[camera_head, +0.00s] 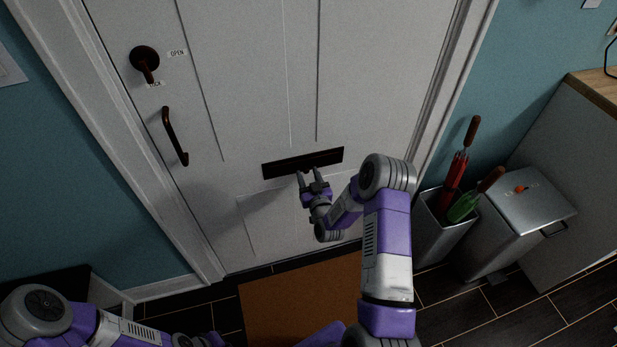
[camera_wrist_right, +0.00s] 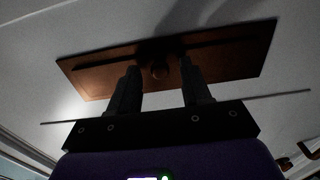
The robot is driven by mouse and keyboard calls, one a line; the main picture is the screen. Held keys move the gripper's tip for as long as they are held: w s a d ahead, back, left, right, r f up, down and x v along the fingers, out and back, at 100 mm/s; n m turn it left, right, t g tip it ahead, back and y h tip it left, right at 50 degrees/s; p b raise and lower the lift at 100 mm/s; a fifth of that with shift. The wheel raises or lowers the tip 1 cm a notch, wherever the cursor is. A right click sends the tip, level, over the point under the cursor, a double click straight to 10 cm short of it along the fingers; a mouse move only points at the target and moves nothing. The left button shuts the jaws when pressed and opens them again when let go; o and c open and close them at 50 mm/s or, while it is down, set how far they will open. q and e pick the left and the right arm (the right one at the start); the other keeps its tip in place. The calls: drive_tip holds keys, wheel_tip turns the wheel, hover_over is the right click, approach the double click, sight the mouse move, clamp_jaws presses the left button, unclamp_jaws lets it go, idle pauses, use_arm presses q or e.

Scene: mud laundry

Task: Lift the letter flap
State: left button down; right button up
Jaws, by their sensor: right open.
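The letter flap (camera_head: 303,162) is a dark, wide rectangle low on the white door. My right gripper (camera_head: 310,172) is open just below and in front of the flap. My left gripper is not clearly visible; only my left arm shows at the lower left of the head view.
The door (camera_head: 240,60) has a round lock handle (camera_head: 145,60) and a pull handle (camera_head: 174,136). An umbrella stand (camera_head: 440,235) with red and green umbrellas and a metal bin (camera_head: 515,215) stand at the right. A brown mat (camera_head: 275,305) lies before the door.

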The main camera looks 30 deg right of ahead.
drive_tip(key=shift+c, duration=0.3)
clamp_jaws()
drive_tip(key=shift+s+a+r+g+y+p, duration=0.1)
drive_tip(key=shift+s+r+g+y+p, duration=0.2)
drive_tip(key=shift+p, duration=0.65)
wheel_tip(320, 180, up, 6)
drive_tip(key=g+y+p, duration=0.2)
drive_tip(key=g+p, duration=1)
drive_tip(key=p, duration=0.5)
drive_tip(key=shift+s+g+y, duration=0.25)
drive_tip(key=shift+g+y, duration=0.05)
drive_tip(key=shift+y, duration=0.1)
drive_tip(key=shift+o, duration=0.3)
unclamp_jaws()
